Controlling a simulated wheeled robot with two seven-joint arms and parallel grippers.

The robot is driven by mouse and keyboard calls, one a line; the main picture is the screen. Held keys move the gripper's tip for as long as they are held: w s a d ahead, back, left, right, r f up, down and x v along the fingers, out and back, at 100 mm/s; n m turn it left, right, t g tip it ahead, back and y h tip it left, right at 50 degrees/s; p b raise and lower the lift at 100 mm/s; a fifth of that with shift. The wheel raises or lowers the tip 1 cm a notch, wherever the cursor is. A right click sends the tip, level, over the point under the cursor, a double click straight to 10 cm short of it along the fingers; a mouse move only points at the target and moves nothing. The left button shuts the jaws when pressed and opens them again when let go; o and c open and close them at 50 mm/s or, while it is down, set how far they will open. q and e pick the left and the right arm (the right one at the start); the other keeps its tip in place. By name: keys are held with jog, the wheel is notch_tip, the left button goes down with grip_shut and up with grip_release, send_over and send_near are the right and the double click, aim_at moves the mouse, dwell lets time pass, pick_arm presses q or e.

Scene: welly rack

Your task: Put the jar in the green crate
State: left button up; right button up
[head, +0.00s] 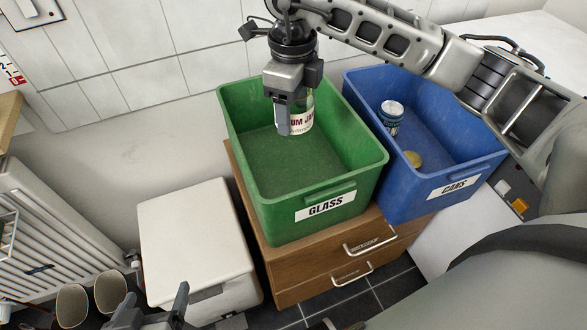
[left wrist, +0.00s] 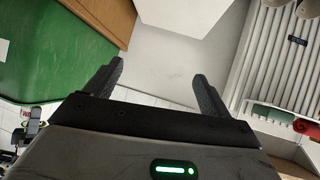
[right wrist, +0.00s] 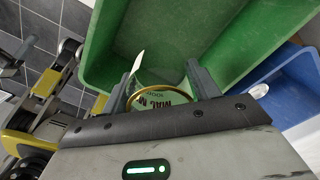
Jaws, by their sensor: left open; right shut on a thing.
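The glass jar (head: 301,112) with a white label is held by my right gripper (head: 285,128). In the right wrist view, the jar (right wrist: 160,97) and its gold rim sit between the two fingers. The green crate (head: 331,199), marked GLASS, is below the jar. In the head view the jar overlaps the back of the crate's interior; whether it hangs above or below the rim is hard to tell. My left gripper (head: 152,303) is open and empty at the bottom left, away from the crate. Its open fingers also show in the left wrist view (left wrist: 158,80).
A blue crate (head: 459,193) marked CANS stands right of the green one, with a can (head: 391,117) and a yellowish round thing (head: 413,159) inside. A wooden drawer unit (head: 300,284) supports the green crate. A white bin (head: 196,235) and radiator (head: 45,225) are at left.

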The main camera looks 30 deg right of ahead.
notch_tip(320, 180, down, 7)
jog(key=w+d+m+b, duration=0.1)
jog(key=d+m+b, duration=0.1)
jog(key=m, duration=1.6)
send_over(298, 176)
notch_tip(298, 176, down, 11)
jog(key=shift+s+r, duration=0.1)
jog(key=shift+s, duration=0.05)
jog(key=shift+f, duration=0.35)
pick_arm(q)
jog(key=shift+d+f, duration=0.15)
jog(key=shift+f, duration=0.15)
jog(key=shift+w, duration=0.1)
pick_arm(e)
jog(key=shift+f, duration=0.2)
jog(key=o, duration=1.1)
jog(key=shift+r, duration=0.1)
